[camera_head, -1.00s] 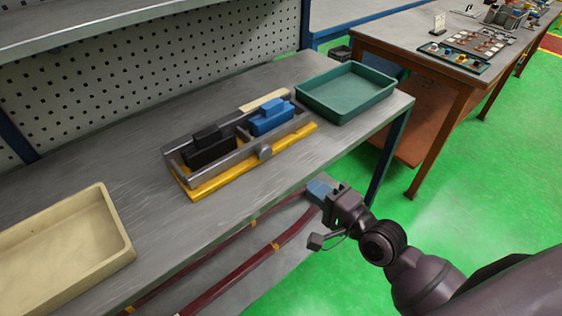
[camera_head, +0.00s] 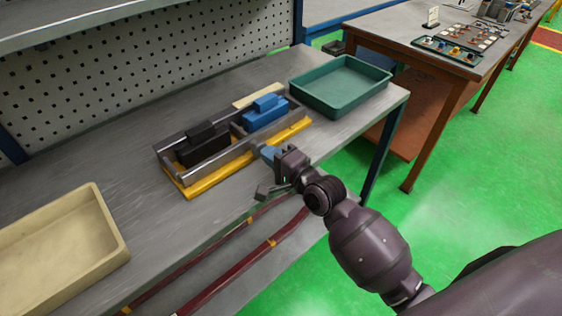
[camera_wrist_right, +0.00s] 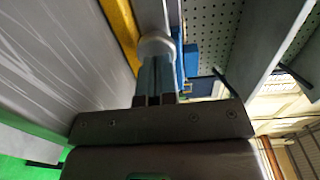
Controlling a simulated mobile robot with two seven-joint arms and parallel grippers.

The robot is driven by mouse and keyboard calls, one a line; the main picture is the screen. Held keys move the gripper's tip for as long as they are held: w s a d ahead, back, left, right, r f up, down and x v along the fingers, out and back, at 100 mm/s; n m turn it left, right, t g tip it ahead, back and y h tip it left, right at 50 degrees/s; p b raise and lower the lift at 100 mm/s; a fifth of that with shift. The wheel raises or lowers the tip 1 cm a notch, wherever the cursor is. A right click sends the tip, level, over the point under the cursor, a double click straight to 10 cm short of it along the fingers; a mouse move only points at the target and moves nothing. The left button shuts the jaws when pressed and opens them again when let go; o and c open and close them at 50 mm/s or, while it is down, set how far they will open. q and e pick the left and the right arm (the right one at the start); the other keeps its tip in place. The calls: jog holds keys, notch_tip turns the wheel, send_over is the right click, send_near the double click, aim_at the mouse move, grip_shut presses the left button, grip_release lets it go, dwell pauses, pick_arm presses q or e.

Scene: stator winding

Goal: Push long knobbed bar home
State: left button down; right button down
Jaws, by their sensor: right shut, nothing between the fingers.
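The long grey bar (camera_head: 222,162) runs along the front of a fixture on a yellow base (camera_head: 205,186). Its round knob (camera_wrist_right: 157,45) shows in the right wrist view, straight ahead of my right fingertips; in the head view my gripper largely hides it. My right gripper (camera_head: 267,152) is shut and empty, its fingertips at the knob. The wrist view also shows the closed blue-grey fingers (camera_wrist_right: 157,75) touching the knob or very close to it; I cannot tell which. The fixture holds a black block (camera_head: 203,146) and a blue block (camera_head: 265,113). My left gripper is not in view.
A green tray (camera_head: 333,108) stands right of the fixture, and a cream tray (camera_head: 105,215) stands at the left. A perforated panel (camera_head: 150,60) rises behind. The bench's front edge lies under my right arm. A brown table (camera_head: 400,48) stands farther right.

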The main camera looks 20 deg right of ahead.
aim_at(255, 145)
jog(key=shift+w+a, duration=0.1)
jog(key=shift+w, duration=0.2)
jog(key=shift+w+a+r, duration=0.15)
jog(key=shift+w+a, duration=0.05)
jog(key=shift+w, duration=0.3)
jog(key=shift+w+a+p, duration=0.2)
jog(key=shift+w+p, duration=0.15)
jog(key=shift+w, duration=0.2)
jog(key=shift+s, duration=0.1)
